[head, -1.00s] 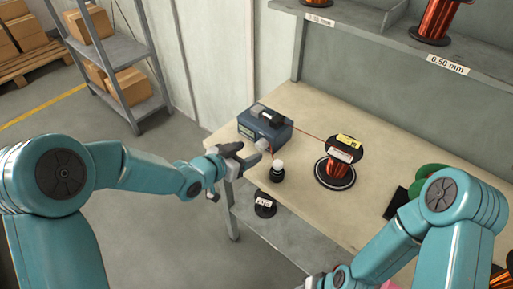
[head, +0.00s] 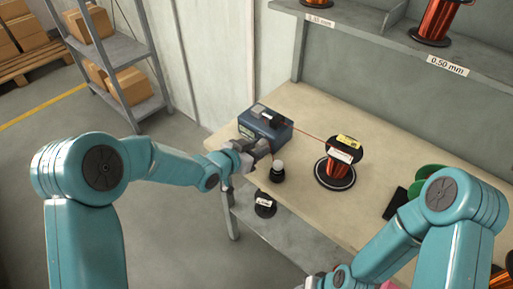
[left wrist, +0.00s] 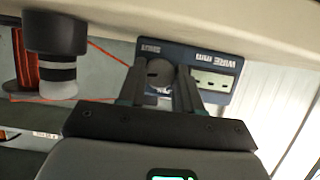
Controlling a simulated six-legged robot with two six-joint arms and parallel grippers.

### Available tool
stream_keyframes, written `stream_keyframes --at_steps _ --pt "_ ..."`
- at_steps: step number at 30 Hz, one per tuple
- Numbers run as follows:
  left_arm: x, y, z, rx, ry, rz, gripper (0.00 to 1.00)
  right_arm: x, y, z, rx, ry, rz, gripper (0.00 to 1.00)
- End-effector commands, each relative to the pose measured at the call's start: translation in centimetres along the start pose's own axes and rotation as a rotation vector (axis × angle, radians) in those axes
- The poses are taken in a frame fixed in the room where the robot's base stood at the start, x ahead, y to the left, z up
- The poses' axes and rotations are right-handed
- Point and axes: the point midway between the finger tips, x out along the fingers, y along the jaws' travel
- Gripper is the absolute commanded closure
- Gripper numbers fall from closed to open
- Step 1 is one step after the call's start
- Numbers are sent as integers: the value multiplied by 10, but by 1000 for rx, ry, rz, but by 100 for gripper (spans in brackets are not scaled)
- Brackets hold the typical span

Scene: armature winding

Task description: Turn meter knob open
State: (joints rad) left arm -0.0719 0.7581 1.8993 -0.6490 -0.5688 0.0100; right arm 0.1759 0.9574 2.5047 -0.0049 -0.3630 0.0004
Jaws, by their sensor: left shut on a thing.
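In the head view the left gripper (head: 262,148) is at the meter's front and hides the knob. My right arm comes in at the lower right; its gripper is not clearly visible.
A wire spool (head: 338,168) stands right of the meter, with a red wire running to the meter. A dark phone-like slab (head: 396,202) lies further right. The bench (head: 310,210) front is clear.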

Motion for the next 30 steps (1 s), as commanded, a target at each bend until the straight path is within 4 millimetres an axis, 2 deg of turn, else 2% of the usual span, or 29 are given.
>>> stream_keyframes --at_steps 8,21,30 --pt "-1 -1 -2 -85 -3 34 96 -14 -5 0 0 0 0 57" --pt "-2 -3 -2 -379 -3 156 96 -51 -18 1 0 0 0 57" --pt "0 -4 0 -521 -1 215 96 -61 -22 1 0 0 0 57"
